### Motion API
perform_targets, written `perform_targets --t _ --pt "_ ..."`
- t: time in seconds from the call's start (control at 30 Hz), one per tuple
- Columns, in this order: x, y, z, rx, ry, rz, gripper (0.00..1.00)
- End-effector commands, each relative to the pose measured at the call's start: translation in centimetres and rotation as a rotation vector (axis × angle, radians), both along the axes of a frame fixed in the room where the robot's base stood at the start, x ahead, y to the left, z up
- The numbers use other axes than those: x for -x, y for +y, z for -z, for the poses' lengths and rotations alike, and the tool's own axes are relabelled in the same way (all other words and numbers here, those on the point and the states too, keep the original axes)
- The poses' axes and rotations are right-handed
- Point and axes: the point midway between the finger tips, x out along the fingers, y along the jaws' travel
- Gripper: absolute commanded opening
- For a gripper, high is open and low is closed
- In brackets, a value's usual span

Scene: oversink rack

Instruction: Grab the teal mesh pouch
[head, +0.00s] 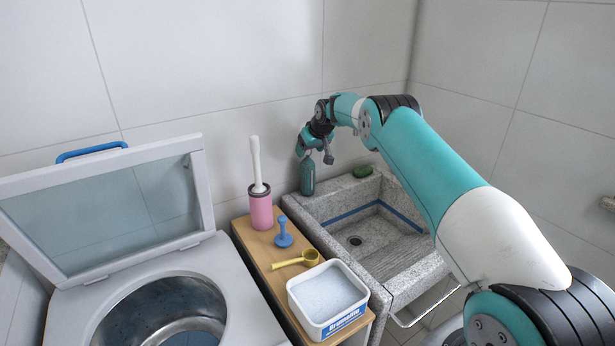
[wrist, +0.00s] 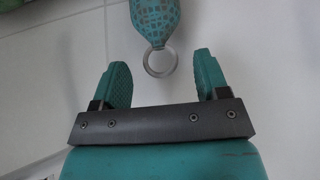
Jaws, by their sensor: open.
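The teal mesh pouch (head: 307,178) is at the back left corner of the stone sink, close to the wall. In the wrist view the pouch (wrist: 156,18) shows a mesh pattern and a metal ring (wrist: 147,62) at its near end; its far end is cut off by the frame. My gripper (head: 314,154) is just above the pouch in the head view. In the wrist view my gripper (wrist: 162,60) is open and empty, with the ring lying between the fingertips in the picture. How far apart they are in depth I cannot tell.
A green soap-like piece (head: 362,171) lies on the sink's (head: 330,205) back ledge. A wooden shelf (head: 253,249) at left holds a pink brush holder (head: 261,208), blue plunger-like item (head: 283,234), yellow scoop (head: 297,260) and white tub (head: 325,318). An open-lidded washer (head: 70,308) is farther left.

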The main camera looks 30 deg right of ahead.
Motion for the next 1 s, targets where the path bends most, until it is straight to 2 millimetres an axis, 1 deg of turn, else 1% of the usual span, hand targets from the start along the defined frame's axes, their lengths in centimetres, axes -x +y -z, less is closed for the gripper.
perform_targets --t 0.17,0.47,0.5,0.57,0.6,0.67,0.7,0.77,1.0 --pt "-0.67 0.03 1.10 0.001 0.000 -0.001 0.68" --pt "-0.78 0.03 1.29 0.001 -0.001 -0.001 0.68" --pt "-0.78 0.03 1.29 0.001 -0.001 -0.001 0.59" --pt "-0.78 0.03 1.28 0.001 -0.001 -0.001 0.45" --pt "-0.78 0.03 1.28 0.001 -0.001 -0.001 0.36" --pt "-0.78 0.02 1.28 0.001 -0.001 -0.001 0.22" --pt "-0.78 0.02 1.28 0.001 -0.001 -0.001 0.13" --pt "-0.77 0.02 1.28 0.001 -0.001 -0.001 0.00" --pt "-0.79 0.01 1.20 0.000 -0.002 -0.001 0.00"
